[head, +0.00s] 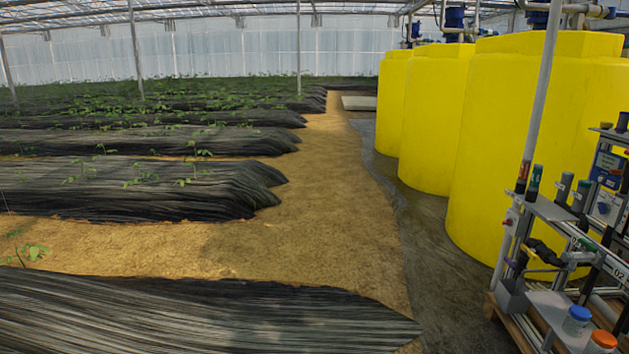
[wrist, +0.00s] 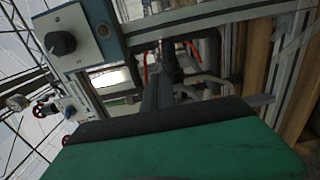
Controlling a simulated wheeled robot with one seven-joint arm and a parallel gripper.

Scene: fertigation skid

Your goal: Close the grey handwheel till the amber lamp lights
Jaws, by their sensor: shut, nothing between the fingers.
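I cannot make out the grey handwheel for certain in either view. A small greyish round part (wrist: 17,102) shows at the left edge of the wrist view, too small to identify. I see no lit amber lamp. In the wrist view my gripper (wrist: 157,78) appears as dark narrow fingers, shut and empty, beyond a black strip and green body that fill the bottom of the picture. The fingers point into the skid frame, and I cannot tell whether they touch anything. My gripper is not in the head view.
The skid (head: 560,212) stands at the right, with jars (head: 577,318) on its lower shelf. Yellow tanks (head: 520,140) stand behind it. The wrist view shows a black knob (wrist: 60,43) on a pale plate and small red handwheels (wrist: 40,108). The sandy path (head: 310,240) is clear.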

